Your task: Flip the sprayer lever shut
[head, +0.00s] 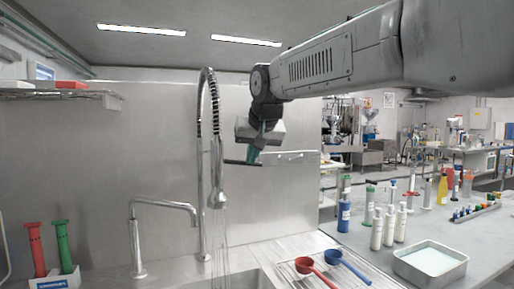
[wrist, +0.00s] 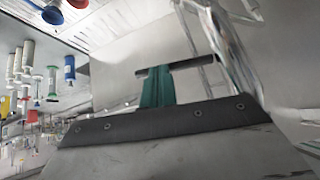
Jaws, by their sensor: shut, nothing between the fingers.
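The sprayer (head: 217,185) hangs from a tall spring-hose faucet (head: 202,150) over the sink, and thin streams of water fall below its head. Its lever is too small to make out. My gripper (head: 243,163) is to the right of the sprayer, a little above its head, with the dark fingertips pointing toward it. A gap shows between them in the head view. In the wrist view my gripper (wrist: 174,70) has its green fingers together and holds nothing. A shiny blurred pipe, apparently the faucet (wrist: 228,45), lies to the upper right of the fingertips.
A second curved tap (head: 160,204) stands left of the sprayer. A red scoop (head: 306,266) and a blue scoop (head: 345,264) lie on the rack at the right. Several bottles (head: 389,228) and a metal tray (head: 430,262) stand on the right counter. A steel wall (head: 110,150) is behind.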

